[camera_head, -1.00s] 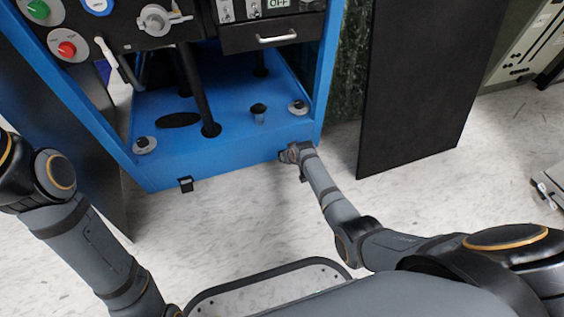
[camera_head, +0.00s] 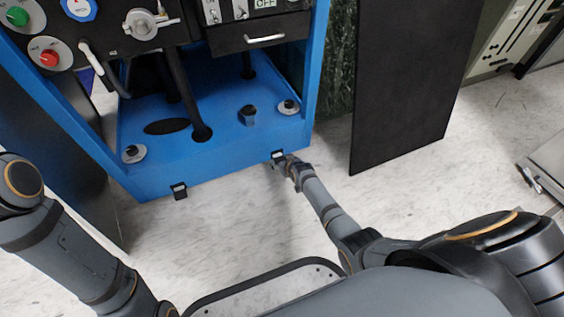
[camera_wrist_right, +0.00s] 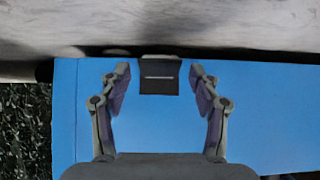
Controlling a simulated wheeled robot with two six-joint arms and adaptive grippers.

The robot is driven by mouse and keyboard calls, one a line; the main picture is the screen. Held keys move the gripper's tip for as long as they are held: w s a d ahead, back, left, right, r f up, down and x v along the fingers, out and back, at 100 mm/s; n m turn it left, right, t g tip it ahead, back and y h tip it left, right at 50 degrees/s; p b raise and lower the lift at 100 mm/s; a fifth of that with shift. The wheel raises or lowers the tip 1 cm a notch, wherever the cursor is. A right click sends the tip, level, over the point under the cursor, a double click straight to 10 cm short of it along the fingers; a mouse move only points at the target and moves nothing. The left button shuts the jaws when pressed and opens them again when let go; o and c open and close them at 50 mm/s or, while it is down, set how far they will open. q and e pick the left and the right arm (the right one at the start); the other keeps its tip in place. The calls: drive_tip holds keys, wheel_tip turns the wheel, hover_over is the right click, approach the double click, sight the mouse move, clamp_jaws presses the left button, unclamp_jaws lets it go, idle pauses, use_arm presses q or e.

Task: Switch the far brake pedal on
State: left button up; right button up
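Two small black brake pedals sit on the low front edge of the blue cart (camera_head: 225,155). One pedal (camera_head: 179,191) is at the left; the other (camera_head: 278,155) is at the right, higher in the head view, with my right gripper (camera_head: 283,164) close by it. In the right wrist view this black pedal (camera_wrist_right: 159,76) lies between the spread fingertips of my right gripper (camera_wrist_right: 162,76). The fingers are open, with blue surface showing on both sides of the pedal. Contact or the gap in depth cannot be told. My left gripper is out of view.
A dark panel (camera_head: 405,90) stands on the floor right of the cart. Knobs and a silver-handled drawer (camera_head: 262,39) are above the cart's base. The light floor (camera_head: 235,220) before the cart is clear. A grey object (camera_head: 548,168) lies at far right.

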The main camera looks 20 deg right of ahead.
wheel_tip(320, 180, up, 10)
idle(0.6)
idle(0.4)
